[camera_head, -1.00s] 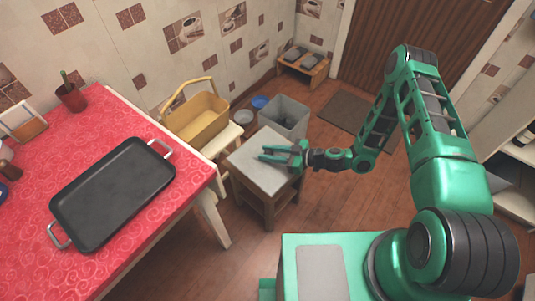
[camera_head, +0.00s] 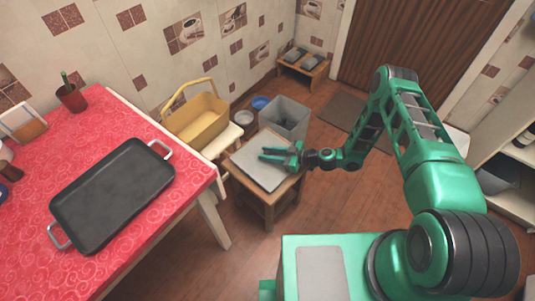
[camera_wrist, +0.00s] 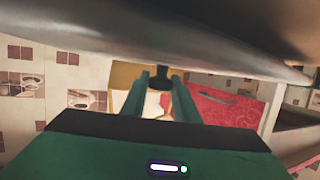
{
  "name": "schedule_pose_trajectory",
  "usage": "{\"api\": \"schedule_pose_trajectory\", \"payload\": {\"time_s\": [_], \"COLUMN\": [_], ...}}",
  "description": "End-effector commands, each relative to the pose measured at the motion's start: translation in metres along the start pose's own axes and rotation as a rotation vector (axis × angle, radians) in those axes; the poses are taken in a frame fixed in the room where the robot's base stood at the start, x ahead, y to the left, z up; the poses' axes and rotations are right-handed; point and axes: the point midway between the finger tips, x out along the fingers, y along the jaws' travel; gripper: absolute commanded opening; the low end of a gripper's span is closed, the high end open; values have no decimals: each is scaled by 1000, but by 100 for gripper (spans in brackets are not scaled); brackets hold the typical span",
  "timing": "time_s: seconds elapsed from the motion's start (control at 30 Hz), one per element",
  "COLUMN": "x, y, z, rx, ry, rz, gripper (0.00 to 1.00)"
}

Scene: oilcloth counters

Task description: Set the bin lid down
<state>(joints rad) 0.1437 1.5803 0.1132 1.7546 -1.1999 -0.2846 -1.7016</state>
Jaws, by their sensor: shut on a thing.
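The bin lid (camera_head: 258,172) is a flat grey square over the small wooden stool (camera_head: 282,198). It looks level and very near the stool top; I cannot tell whether it touches. My gripper (camera_head: 264,153) lies over the lid, its fingers pointing left. In the wrist view my gripper (camera_wrist: 164,80) is shut on the lid's dark knob (camera_wrist: 163,76), and the lid's grey sheet (camera_wrist: 120,45) fills the top. The open grey bin (camera_head: 290,128) stands just behind the stool.
A yellow basket (camera_head: 203,127) sits on a pale seat left of the stool. A red table (camera_head: 160,217) with a black tray (camera_head: 115,195) is at the left. Blue (camera_head: 261,102) and grey (camera_head: 242,117) bowls lie on the floor behind. Floor right of the stool is clear.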

Motion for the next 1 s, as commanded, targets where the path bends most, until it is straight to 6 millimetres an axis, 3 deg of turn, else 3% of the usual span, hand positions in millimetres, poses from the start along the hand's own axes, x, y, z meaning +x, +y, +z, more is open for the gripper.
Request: {"api": "schedule_pose_trajectory", "payload": {"time_s": [0.13, 0.17, 0.23, 0.63, 0.77, 1.0], "x": [0, 0, 0, -5, -23, -72], "y": [0, 0, 0, 1, 1, 2], "z": [1, 2, 2, 0, 1, 0], "rx": [1, 0, 0, 1, 3, 3], "ry": [1, 0, 0, -1, -2, -1], "rz": [0, 0, 0, 2, 3, 5], "gripper": [1, 32, 46, 46, 46, 46]}}
